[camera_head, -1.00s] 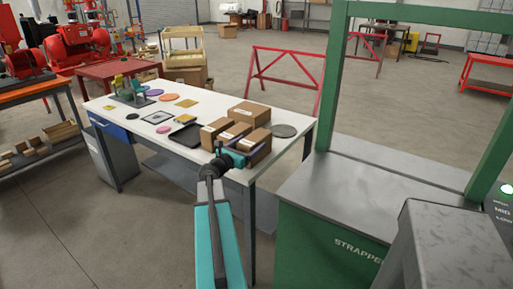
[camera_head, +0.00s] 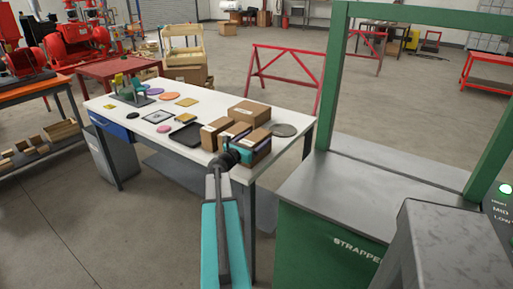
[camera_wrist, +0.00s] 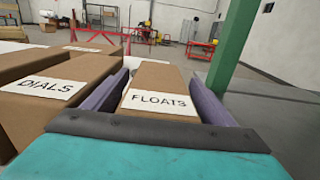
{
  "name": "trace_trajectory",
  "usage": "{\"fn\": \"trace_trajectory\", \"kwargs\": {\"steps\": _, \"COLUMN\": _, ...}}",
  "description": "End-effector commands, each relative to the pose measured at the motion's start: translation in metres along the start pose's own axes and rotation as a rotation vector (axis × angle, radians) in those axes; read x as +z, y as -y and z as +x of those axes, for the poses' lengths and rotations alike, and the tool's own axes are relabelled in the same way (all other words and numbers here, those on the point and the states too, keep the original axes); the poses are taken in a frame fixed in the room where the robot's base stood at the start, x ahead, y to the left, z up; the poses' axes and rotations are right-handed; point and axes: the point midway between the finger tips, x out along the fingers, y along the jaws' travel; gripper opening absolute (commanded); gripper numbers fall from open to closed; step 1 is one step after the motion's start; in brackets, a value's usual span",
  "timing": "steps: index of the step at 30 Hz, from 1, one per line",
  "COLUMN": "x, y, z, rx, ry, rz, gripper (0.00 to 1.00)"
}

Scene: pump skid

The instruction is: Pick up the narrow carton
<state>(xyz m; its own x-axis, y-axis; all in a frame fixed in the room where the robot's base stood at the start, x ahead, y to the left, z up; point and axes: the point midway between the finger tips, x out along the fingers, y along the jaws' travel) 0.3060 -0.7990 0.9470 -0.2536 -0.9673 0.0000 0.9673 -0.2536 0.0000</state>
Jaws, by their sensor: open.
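The narrow carton (camera_wrist: 155,75) is brown with a white label reading FLOATS. In the head view the carton (camera_head: 257,143) stands at the near right end of the white-topped table, partly hidden by my gripper (camera_head: 250,147). In the wrist view my gripper (camera_wrist: 157,92) is open, with one purple finger on each side of the carton. The left finger lies between it and the DIALS carton (camera_wrist: 40,75). Whether either finger touches the carton cannot be told. The carton's lower part is hidden.
Other cartons stand close by: one to the left (camera_head: 216,136) and one behind (camera_head: 250,113). A dark disc (camera_head: 284,130) lies to the right, a black tray (camera_head: 186,135) to the left. The green strapper frame (camera_head: 332,90) rises to the right of the table (camera_head: 132,125).

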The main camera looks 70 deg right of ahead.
Motion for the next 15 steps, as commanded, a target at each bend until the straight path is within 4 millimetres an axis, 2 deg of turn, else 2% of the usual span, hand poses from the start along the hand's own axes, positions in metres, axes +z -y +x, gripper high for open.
{"fn": "trace_trajectory", "kwargs": {"steps": 2, "x": 0.0000, "y": 0.0001, "z": 0.0000, "rx": 0.000, "ry": 0.000, "rz": 0.000, "gripper": 0.76}}
{"fn": "trace_trajectory", "kwargs": {"steps": 12, "x": 0.0010, "y": 0.0004, "z": 0.0002, "rx": -0.001, "ry": 0.001, "rz": 0.000, "gripper": 0.21}}
{"fn": "trace_trajectory", "kwargs": {"steps": 15, "x": 0.0009, "y": 0.0005, "z": 0.0002, "rx": -0.001, "ry": 0.001, "rz": 0.000, "gripper": 0.21}}
